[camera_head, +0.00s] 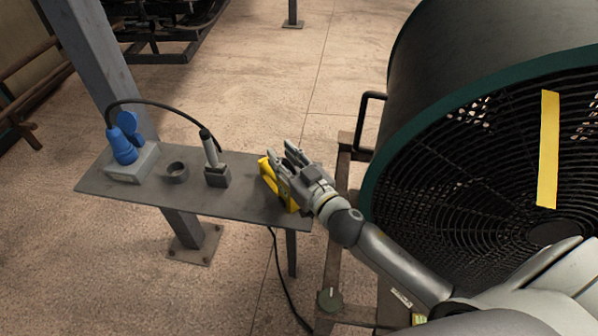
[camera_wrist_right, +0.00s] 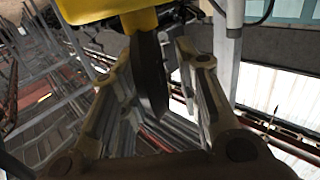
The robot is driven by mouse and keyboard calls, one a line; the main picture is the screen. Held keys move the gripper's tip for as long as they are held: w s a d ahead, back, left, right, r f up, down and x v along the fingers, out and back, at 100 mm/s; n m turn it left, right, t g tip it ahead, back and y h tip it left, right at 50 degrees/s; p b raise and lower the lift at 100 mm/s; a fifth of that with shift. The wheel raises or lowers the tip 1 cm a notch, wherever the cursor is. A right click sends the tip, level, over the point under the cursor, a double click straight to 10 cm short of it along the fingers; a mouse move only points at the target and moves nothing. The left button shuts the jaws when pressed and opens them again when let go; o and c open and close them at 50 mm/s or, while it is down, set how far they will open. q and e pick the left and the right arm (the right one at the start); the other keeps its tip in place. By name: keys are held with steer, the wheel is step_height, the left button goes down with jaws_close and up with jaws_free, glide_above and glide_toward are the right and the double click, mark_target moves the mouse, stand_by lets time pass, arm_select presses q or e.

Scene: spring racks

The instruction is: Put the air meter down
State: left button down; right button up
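The air meter, which I take to be the yellow device (camera_head: 270,172), is at the right end of the narrow grey table (camera_head: 235,204). In the head view it seems to stand on the tabletop, partly hidden by my right gripper (camera_head: 282,156). In the right wrist view its yellow body (camera_wrist_right: 112,12) is at the top, with a dark part hanging down between the fingers of my right gripper (camera_wrist_right: 157,58). The fingers are spread on either side of this dark part, with a visible gap on the right. My left gripper is not in view.
On the table are a blue connector on a grey box (camera_head: 123,150), a dark ring (camera_head: 177,172) and a cabled tool in a dark block (camera_head: 217,177). A large fan drum (camera_head: 440,90) stands close on the right. A grey post (camera_head: 95,60) rises behind the table.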

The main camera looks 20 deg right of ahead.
steer(key=s+b, duration=0.1)
steer(key=s, duration=0.2)
steer(key=s+d, duration=0.1)
steer(key=s, duration=0.2)
steer(key=s+d+b, duration=0.1)
steer(key=s, duration=0.2)
steer(key=shift+s+f+b, duration=0.15)
steer(key=shift+s+b, duration=0.2)
steer(key=shift+s, duration=0.05)
steer(key=shift+s+d, duration=0.1)
steer(key=shift+s, duration=0.7)
